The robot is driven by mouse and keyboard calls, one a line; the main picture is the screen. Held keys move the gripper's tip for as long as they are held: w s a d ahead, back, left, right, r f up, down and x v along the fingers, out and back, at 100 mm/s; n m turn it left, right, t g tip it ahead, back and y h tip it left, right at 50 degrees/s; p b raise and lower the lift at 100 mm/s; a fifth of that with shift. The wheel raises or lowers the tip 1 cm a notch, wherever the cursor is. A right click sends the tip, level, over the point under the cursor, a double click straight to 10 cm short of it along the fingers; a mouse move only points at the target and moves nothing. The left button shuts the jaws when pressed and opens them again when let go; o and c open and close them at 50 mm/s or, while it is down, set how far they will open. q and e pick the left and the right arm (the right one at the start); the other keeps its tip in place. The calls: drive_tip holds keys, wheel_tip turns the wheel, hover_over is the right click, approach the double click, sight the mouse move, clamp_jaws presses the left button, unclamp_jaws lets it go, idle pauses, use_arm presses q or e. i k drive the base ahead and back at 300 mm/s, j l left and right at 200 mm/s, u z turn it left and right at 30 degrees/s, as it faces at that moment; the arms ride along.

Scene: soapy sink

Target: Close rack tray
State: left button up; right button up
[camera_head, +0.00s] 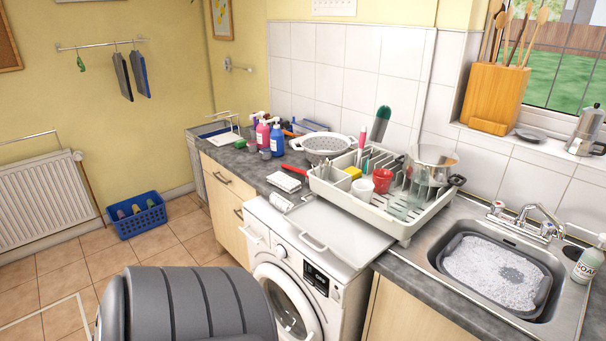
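A white dish rack (404,227) stands on the counter at the centre right. It holds a steel pot (432,165), a red cup (382,180), a white cup (362,190), plates and glasses. A flat pale tray (338,232) sticks out from the rack's front side, over the top of the washing machine (262,222). A white handle (313,242) is on the tray's front edge. Neither of my grippers is in view.
A sink (497,270) with soapy water is at the right, with a tap (540,222) behind it. A colander (328,145) and several bottles stand behind and left of the tray. A blue basket (138,215) sits on the floor at left.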

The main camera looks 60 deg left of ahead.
sight(357, 244)
drive_tip(key=u, duration=1.75)
